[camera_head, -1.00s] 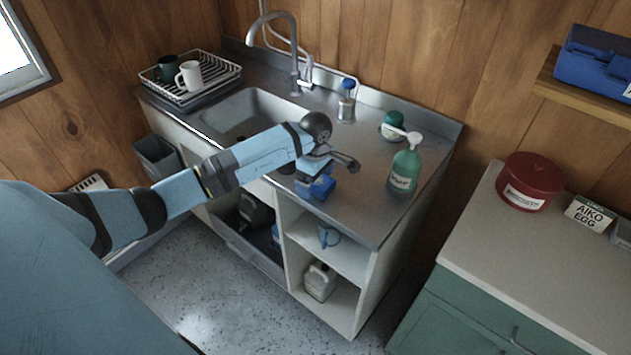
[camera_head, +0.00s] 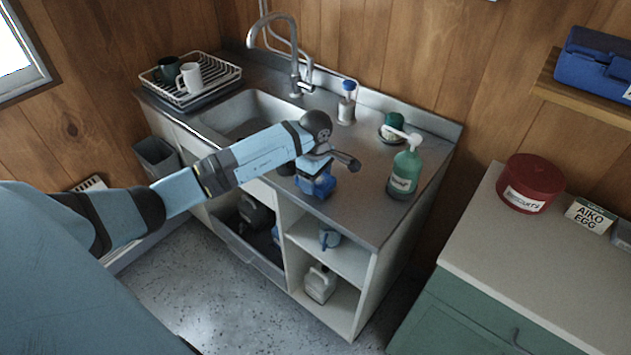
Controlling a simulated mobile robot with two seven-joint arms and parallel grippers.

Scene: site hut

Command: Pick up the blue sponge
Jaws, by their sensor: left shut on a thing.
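The blue sponge (camera_head: 317,186) is at the front edge of the steel counter, to the right of the sink. My left gripper (camera_head: 322,174) comes in from the left above it and is shut on the sponge. The fingers and the arm's end cover the sponge's top and part of its sides. I cannot tell whether the sponge still touches the counter. My right gripper is not in view.
A green pump bottle (camera_head: 405,172) stands right of the gripper. A green item on a small dish (camera_head: 390,132) and a blue-topped bottle (camera_head: 347,103) stand behind. The sink (camera_head: 245,113), tap (camera_head: 294,70) and dish rack (camera_head: 190,88) lie left.

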